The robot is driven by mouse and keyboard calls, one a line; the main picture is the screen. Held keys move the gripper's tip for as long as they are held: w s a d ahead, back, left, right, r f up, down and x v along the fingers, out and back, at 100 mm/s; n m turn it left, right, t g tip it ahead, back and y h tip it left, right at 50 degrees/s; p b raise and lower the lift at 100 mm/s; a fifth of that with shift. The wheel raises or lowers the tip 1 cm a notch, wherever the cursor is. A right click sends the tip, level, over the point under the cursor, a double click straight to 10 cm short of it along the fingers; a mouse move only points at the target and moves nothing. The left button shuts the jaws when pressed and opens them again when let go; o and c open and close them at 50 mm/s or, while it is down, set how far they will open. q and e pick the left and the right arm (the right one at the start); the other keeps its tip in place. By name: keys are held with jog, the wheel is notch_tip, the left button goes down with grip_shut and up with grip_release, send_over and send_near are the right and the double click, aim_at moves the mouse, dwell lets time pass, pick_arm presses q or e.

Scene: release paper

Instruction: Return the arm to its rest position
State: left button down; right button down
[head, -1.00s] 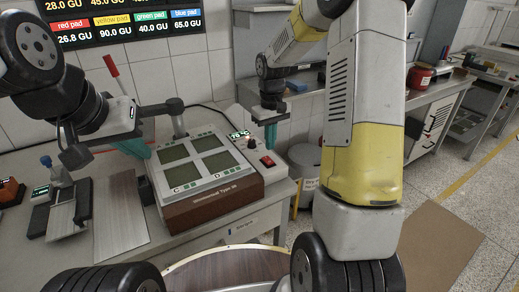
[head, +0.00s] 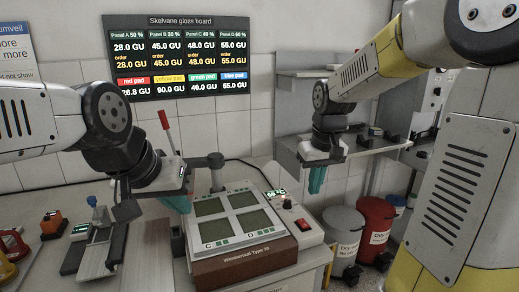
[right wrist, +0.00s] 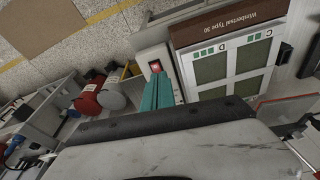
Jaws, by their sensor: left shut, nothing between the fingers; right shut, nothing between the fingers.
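My left arm comes in from the left in the head view. Its gripper (head: 178,203) has teal fingers, which are shut and empty just left of the panel device, partly hidden behind the wrist. My right arm rises at the right of the head view and reaches back over the far side. Its gripper (head: 316,181) points down with teal fingers shut and empty, beyond the device's right rear corner. In the right wrist view the same fingers (right wrist: 157,93) are together with nothing between them. The device (head: 245,260) has four dark panels and a brown front.
A red switch (head: 302,224) and lit display are at the device's right. A red lever (head: 164,120) rises behind it. A grey bin (head: 343,228) and red bin (head: 376,222) stand right of the bench. A shelf (head: 350,150) is behind my right gripper. A gloss board (head: 180,58) hangs on the wall.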

jog(key=s+r+m+t+y, duration=0.1)
jog(key=s+r+t, duration=0.1)
jog(key=s, duration=0.6)
jog(key=s+a+r+m+t, duration=0.1)
jog(key=s+r+t, duration=0.1)
jog(key=s, duration=0.6)
jog(key=shift+a+r+y, duration=0.3)
jog(key=shift+r+y, duration=0.1)
jog(key=shift+r, duration=0.4)
jog(key=w+f+m+g+h, duration=0.1)
jog(key=w+f+m+g, duration=0.2)
jog(key=w+m, duration=0.4)
jog(key=w+d+f+m+g+h, duration=0.1)
jog(key=w+f+m+g, duration=0.2)
jog(key=w, duration=1.6)
notch_tip(320, 180, down, 3)
jog(key=m, duration=0.4)
jog(key=shift+w+d+m, duration=0.2)
jog(key=shift+w+m, duration=0.05)
jog(key=shift+m, duration=0.15)
jog(key=shift+r, duration=0.1)
